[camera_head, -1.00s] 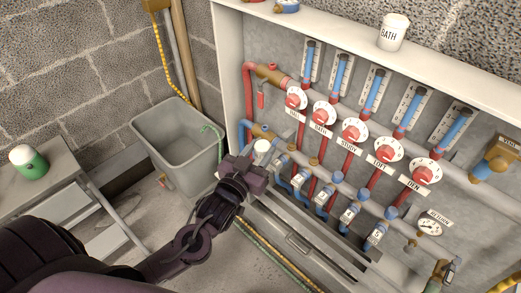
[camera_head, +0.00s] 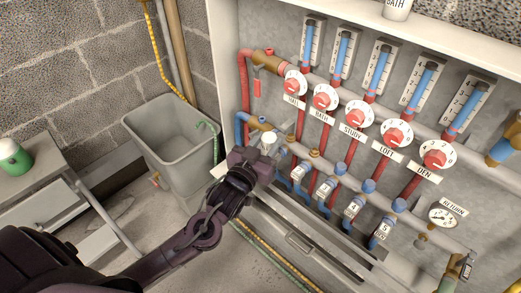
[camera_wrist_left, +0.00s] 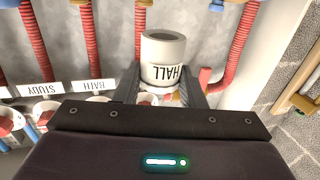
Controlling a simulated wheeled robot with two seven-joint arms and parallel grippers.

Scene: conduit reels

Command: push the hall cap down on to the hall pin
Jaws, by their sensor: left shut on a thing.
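The hall cap (camera_wrist_left: 163,60) is a white, round cup-like piece with HALL on its side, upside down in the left wrist view. It also shows as a small white shape (camera_head: 269,136) in the head view. My left gripper (camera_head: 263,147) is shut on the cap, with a dark finger on each side of it in the wrist view. It holds the cap at the left end of the lower manifold rail, below the HALL dial (camera_head: 295,82). I cannot make out the hall pin; the cap and gripper may hide it. My right gripper is not in view.
Several red dials and blue-capped valves (camera_head: 368,186) line the manifold to the right. A white BATH cap (camera_head: 397,8) stands on the cabinet top. A grey tub (camera_head: 150,128) stands left of the cabinet. A green-and-white container (camera_head: 14,157) sits on the left table.

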